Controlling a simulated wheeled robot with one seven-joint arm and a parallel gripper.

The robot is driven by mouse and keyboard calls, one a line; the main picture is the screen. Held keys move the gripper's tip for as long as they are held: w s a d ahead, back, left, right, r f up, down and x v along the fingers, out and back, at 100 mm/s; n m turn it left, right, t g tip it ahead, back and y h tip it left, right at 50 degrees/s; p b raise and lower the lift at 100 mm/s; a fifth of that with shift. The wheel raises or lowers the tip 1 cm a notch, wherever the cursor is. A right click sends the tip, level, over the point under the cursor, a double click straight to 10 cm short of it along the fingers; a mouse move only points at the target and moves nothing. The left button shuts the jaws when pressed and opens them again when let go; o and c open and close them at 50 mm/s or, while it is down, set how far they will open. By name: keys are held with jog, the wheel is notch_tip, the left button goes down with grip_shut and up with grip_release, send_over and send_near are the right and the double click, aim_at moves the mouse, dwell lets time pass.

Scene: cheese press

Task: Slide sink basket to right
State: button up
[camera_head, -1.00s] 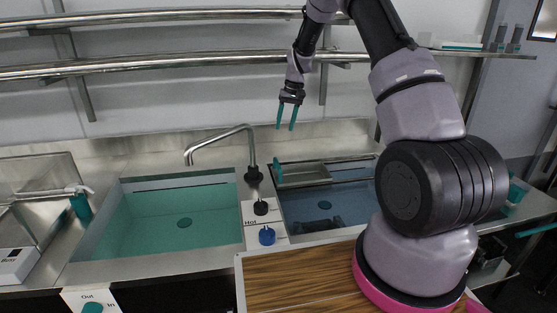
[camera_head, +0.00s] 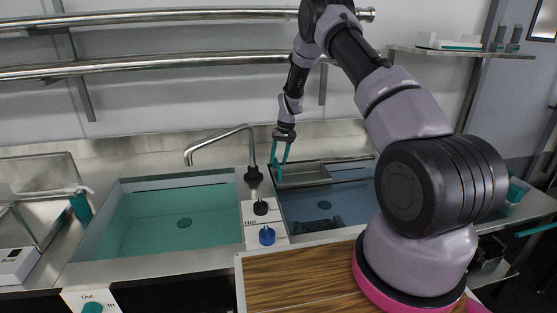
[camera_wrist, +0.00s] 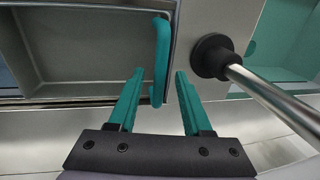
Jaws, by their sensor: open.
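The sink basket is a shallow metal tray (camera_head: 308,174) resting across the back of the right sink. It has a teal handle at its left end, seen in the wrist view (camera_wrist: 161,60). The tray also fills the upper left of the wrist view (camera_wrist: 85,50). My gripper (camera_head: 279,163) is open, with its teal fingers pointing down at the handle end. In the wrist view my fingertips (camera_wrist: 160,72) lie on either side of the handle's lower end. I cannot tell whether they touch it.
The faucet base (camera_wrist: 211,57) stands close beside my right finger; its spout (camera_head: 215,145) reaches over the left sink (camera_head: 150,220). Hot tap knobs (camera_head: 267,236) sit between the sinks. A wooden board (camera_head: 300,280) lies in front. The right sink (camera_head: 335,205) holds water.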

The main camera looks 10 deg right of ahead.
jog(key=shift+f, duration=0.1)
grip_shut()
dwell(1.4)
